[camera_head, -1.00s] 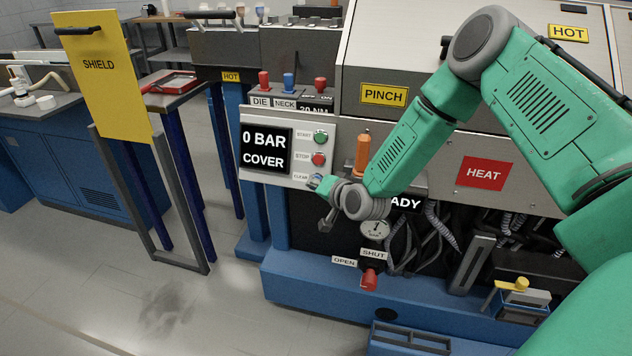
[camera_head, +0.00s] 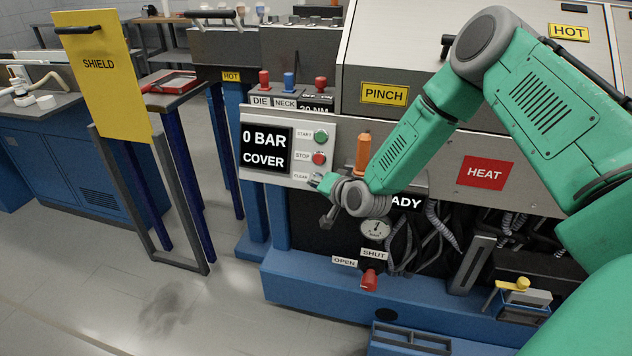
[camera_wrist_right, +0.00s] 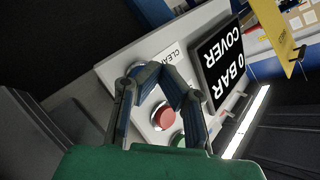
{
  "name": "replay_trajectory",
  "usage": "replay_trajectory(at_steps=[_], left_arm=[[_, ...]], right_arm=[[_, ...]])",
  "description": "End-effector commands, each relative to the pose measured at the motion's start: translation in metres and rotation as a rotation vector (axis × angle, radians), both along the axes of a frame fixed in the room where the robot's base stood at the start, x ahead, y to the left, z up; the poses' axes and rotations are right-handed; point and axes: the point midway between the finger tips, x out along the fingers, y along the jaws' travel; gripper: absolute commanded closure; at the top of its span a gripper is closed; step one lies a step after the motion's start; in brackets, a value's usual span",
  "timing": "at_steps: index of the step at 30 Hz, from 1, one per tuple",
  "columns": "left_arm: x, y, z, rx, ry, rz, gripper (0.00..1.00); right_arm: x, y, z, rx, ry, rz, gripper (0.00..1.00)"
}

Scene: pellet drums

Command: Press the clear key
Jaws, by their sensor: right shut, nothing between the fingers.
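The control panel (camera_head: 301,121) has a green START button (camera_head: 321,136), a red STOP button (camera_head: 319,158) and a CLEAR label (camera_head: 300,176) below them. The clear key beside that label is mostly hidden by my right gripper (camera_head: 319,182) in the head view. In the right wrist view, a pale rim of the key (camera_wrist_right: 134,67) shows behind the fingers, near the CLEAR label. My right gripper (camera_wrist_right: 158,72) is shut and empty, its fingertips close to the key. I cannot tell whether they touch it. My left gripper is not in view.
The panel's display (camera_head: 265,150) reads 0 BAR COVER. An orange handle (camera_head: 363,152) stands just behind my right wrist. A gauge (camera_head: 376,229) and hoses sit below. A yellow SHIELD board (camera_head: 101,75) stands at left, with open floor in front.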

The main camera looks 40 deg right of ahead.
Motion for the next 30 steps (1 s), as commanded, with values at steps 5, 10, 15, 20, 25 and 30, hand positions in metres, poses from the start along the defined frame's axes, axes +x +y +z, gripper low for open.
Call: replay_trajectory(at_steps=[5,10,15,20,25,30], left_arm=[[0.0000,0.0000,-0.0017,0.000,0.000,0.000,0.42],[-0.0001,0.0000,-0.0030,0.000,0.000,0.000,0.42],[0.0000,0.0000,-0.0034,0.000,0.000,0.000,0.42],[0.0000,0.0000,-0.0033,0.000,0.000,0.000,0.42],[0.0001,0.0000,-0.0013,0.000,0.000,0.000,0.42],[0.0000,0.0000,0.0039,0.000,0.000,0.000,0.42]], right_arm=[[0.0015,-0.0020,-0.0009,0.000,-0.001,-0.001,1.00],[0.0028,-0.0034,-0.0017,0.000,-0.001,-0.001,1.00],[0.0035,-0.0042,-0.0018,0.000,0.001,-0.001,1.00],[0.0035,-0.0043,-0.0018,0.000,-0.001,-0.001,1.00],[0.0017,-0.0023,-0.0003,0.000,0.000,0.000,1.00],[-0.0040,0.0043,0.0030,0.001,0.002,0.001,1.00]])
